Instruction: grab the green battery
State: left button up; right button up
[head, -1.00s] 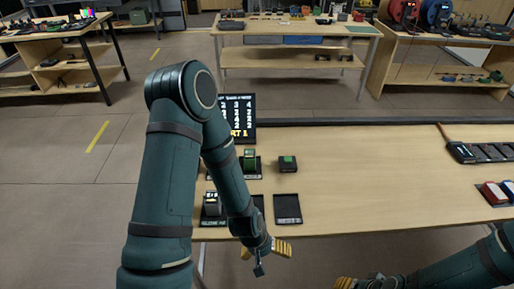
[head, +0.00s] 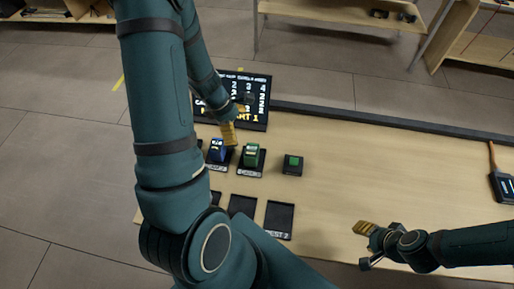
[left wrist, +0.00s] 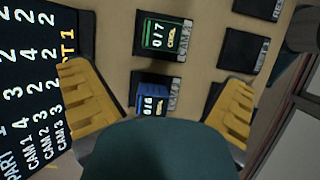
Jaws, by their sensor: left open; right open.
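The green battery (head: 251,155) stands on a dark labelled pad towards the back of the table. In the left wrist view the green battery (left wrist: 163,36) shows its dark display face, beyond the blue battery. My left gripper (head: 235,121) is open and empty, above and behind the batteries, close to the screen. In the left wrist view its yellow fingers (left wrist: 160,78) are spread wide, with the blue battery between them and the green one farther out. My right gripper (head: 366,244) is open and empty near the table's front edge.
A blue battery (head: 217,150) stands on the pad left of the green one. A small black block with a green top (head: 293,164) sits to its right. Empty dark pads (head: 280,219) lie in front. The screen (head: 256,100) stands behind. The table's middle right is clear.

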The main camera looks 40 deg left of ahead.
aim_at(251, 150)
pick_arm(q)
jog(key=b+x, duration=0.2)
jog(key=x, duration=0.5)
jog(key=shift+s+f, duration=0.1)
jog(key=shift+f, duration=0.15)
pick_arm(e)
notch_tip(251, 150, down, 3)
jog(key=shift+a+r, duration=0.1)
jog(key=shift+r, duration=0.05)
pick_arm(q)
jog(key=x, duration=0.1)
jog(key=b+x, duration=0.1)
jog(key=x, duration=0.2)
jog(key=shift+s+f, duration=0.2)
jog(key=shift+f, duration=0.05)
pick_arm(e)
jog(key=shift+f, duration=0.75)
pick_arm(q)
jog(key=shift+w+d+f, duration=0.15)
jog(key=shift+f, duration=0.25)
pick_arm(e)
jog(key=shift+f, duration=0.15)
pick_arm(q)
jog(key=c, duration=1.4)
